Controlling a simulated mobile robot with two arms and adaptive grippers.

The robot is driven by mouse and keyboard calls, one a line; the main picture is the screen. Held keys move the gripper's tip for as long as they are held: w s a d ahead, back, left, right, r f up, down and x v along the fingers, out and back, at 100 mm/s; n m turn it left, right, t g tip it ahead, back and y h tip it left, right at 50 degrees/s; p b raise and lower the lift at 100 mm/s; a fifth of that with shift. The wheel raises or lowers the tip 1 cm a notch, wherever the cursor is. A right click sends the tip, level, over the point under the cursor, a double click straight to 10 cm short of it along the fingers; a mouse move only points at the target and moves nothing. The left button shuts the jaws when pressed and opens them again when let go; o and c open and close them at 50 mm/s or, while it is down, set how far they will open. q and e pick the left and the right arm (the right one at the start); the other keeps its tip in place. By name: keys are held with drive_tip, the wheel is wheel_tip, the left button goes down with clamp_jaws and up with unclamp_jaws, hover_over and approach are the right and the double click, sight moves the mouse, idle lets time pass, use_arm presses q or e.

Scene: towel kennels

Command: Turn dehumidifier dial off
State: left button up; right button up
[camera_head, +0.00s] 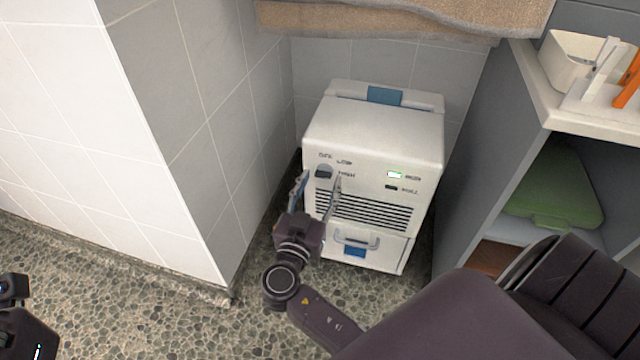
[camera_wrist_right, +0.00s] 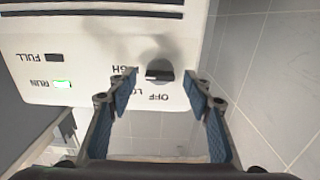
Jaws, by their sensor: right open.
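The white dehumidifier (camera_head: 375,140) stands on the floor in the wall corner, with vent slots and a drawer on its front. Its dark dial (camera_head: 323,171) is at the upper left of the front, near the OFF, LOW and HIGH labels. The RUN light (camera_head: 394,175) glows green, and the FULL light is dark. My right gripper (camera_head: 318,180) is open in front of the dial. In the right wrist view, the dial (camera_wrist_right: 159,72) lies between and beyond the fingertips of the open gripper (camera_wrist_right: 160,88), with no clear contact. My left gripper (camera_head: 14,300) shows only partly at the left edge.
A tiled wall (camera_head: 185,120) stands close on the left of the dehumidifier. A grey shelf unit (camera_head: 480,150) stands on the right, holding a white bin (camera_head: 565,70) and a green item (camera_head: 555,190). Tan towels (camera_head: 400,18) hang above. Pebbled floor (camera_head: 130,310) is clear at front left.

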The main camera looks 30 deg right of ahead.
drive_tip(key=shift+w+d, duration=0.25)
drive_tip(key=c, duration=1.1)
drive_tip(key=shift+c, duration=0.2)
